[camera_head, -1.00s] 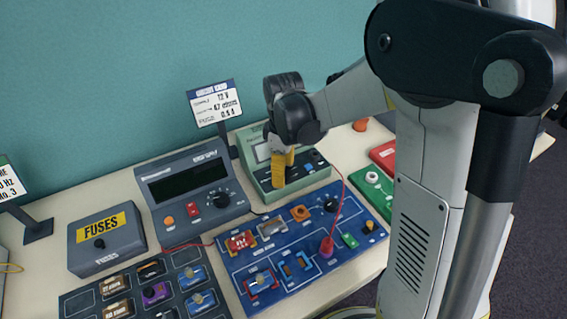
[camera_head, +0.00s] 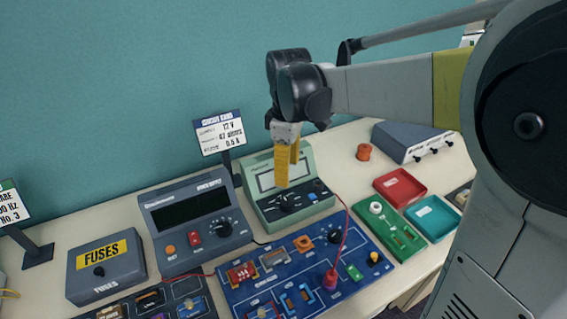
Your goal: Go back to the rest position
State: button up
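My gripper (camera_head: 287,167) points down with its yellow fingers above and in front of the green meter (camera_head: 304,208). The fingers look slightly parted, with nothing seen between them. It hides part of the meter's display. My arm reaches in from the right side of the view.
A blue circuit board (camera_head: 330,256) with a red lead lies in front. A grey power supply (camera_head: 187,218), a fuse box (camera_head: 105,268) and a sign (camera_head: 219,135) stand left. Red (camera_head: 399,187) and teal (camera_head: 432,218) trays and a grey box (camera_head: 411,141) are right.

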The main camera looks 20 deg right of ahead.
jog(key=s+d+r+m+t, duration=0.1)
jog(key=s+m+t, duration=0.6)
jog(key=s+m, duration=0.4)
jog(key=s, duration=0.4)
jog(key=shift+d+r, duration=0.15)
jog(key=shift+r, duration=0.1)
